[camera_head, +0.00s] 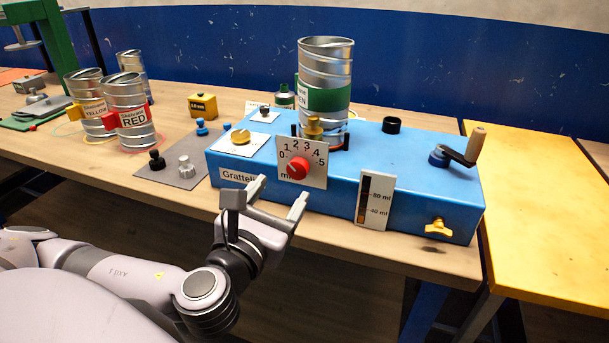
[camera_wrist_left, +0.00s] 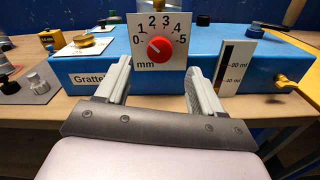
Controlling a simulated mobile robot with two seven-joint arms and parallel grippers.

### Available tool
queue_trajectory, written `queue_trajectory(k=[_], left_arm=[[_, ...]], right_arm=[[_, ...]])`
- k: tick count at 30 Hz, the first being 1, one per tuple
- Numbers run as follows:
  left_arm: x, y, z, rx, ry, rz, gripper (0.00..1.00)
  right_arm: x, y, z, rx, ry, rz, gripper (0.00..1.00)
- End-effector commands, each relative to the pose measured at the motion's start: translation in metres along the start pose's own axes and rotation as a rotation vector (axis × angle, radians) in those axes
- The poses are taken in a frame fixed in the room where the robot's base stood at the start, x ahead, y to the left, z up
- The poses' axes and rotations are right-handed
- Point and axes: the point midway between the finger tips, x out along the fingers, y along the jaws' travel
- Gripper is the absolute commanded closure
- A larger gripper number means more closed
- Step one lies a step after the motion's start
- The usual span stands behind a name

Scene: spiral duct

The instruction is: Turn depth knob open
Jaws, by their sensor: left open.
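The depth knob is a red round knob (camera_head: 298,167) on a white dial plate (camera_head: 316,148) marked 0 to 5 and mm, on the front of a blue machine (camera_head: 345,197). It also shows in the left wrist view (camera_wrist_left: 161,49), where a small light mark on it points up and left, toward the low numbers. My left gripper (camera_head: 282,190) is open and empty in front of the machine, a little below and short of the knob. In the wrist view its fingers (camera_wrist_left: 158,72) stand apart on either side below the knob, not touching it. My right gripper is not in view.
A scale plate (camera_head: 374,202) and a yellow valve (camera_head: 438,228) are right of the dial on the front. A crank (camera_head: 459,150) sticks up at the right end. A can with a green band (camera_head: 327,75) stands on top.

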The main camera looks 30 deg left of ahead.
Motion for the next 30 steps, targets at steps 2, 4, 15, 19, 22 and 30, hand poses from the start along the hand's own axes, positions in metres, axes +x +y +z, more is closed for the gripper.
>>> queue_trajectory(k=[2,4,15,19,22,30], left_arm=[[0.007,-0.001,-0.004,-0.002,-0.005,0.002,0.33],[0.013,-0.001,-0.005,-0.003,-0.004,0.002,0.33],[0.058,0.0,0.0,-0.003,0.0,0.001,0.33],[0.065,0.0,0.0,-0.004,0.0,-0.001,0.33],[0.066,0.0,0.0,-0.005,0.001,-0.002,0.33],[0.066,0.0,-0.001,-0.005,0.001,-0.002,0.59]], right_arm=[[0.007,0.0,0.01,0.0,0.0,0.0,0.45],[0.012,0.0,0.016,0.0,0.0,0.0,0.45],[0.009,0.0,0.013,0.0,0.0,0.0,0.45],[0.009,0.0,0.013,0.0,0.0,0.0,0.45],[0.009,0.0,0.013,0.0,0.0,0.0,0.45],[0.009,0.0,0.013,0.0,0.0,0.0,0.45]])
